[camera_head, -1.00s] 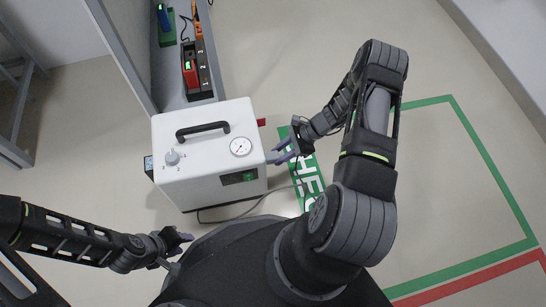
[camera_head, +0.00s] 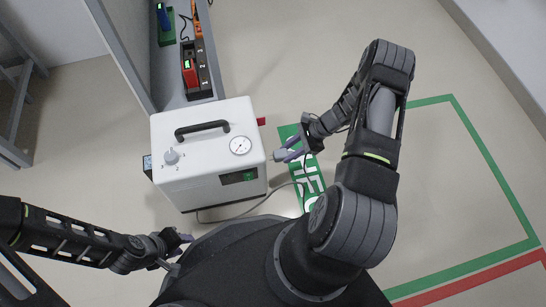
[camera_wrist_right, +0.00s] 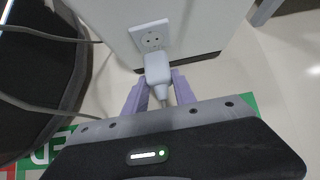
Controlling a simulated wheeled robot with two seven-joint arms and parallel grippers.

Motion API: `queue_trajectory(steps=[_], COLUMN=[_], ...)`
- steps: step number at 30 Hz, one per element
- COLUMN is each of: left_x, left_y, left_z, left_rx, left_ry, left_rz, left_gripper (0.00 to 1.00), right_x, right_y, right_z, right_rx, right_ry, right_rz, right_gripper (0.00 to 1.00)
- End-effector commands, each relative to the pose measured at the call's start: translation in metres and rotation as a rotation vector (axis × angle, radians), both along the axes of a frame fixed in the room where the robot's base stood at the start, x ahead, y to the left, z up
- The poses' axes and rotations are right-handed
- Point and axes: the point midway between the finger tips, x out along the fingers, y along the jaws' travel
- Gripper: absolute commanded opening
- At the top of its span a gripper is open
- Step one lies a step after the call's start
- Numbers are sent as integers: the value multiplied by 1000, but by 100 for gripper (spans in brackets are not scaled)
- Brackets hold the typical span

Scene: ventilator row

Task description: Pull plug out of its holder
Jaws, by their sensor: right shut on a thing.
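The light grey plug (camera_wrist_right: 158,69) is between the purple fingers of my right gripper (camera_wrist_right: 158,84), which is shut on it, with its cable trailing below. The white square holder (camera_wrist_right: 151,37) is on the side of the white ventilator (camera_head: 210,188). Its round face and holes show uncovered, and the plug sits just in front of it, out of its face. In the head view my right gripper (camera_head: 284,155) is to the right of the ventilator, with a small space between. My left gripper (camera_head: 184,238) is low at the left, near my base; its finger gap is unclear.
A grey cable (camera_head: 240,214) runs along the floor by the ventilator's foot. A shelf (camera_head: 170,88) with red and dark devices stands behind it. A green floor sign (camera_head: 310,184) lies under my right arm. The floor to the right is open.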

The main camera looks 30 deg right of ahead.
Motion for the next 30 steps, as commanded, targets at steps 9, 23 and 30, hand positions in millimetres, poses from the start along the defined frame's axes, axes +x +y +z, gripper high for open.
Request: queue_trajectory(steps=[9,23,30], left_x=[0,0,0], left_y=[0,0,0], left_z=[-6,-10,-9], left_rx=[0,0,0], left_ry=[0,0,0], left_rz=[0,0,0], left_gripper=[36,36,36], right_x=[-4,-8,-8], right_y=[-13,-23,-23], right_z=[-1,0,0], right_rx=[0,1,1], right_ry=[-1,0,-1], right_rz=[0,0,1], right_gripper=[0,0,0])
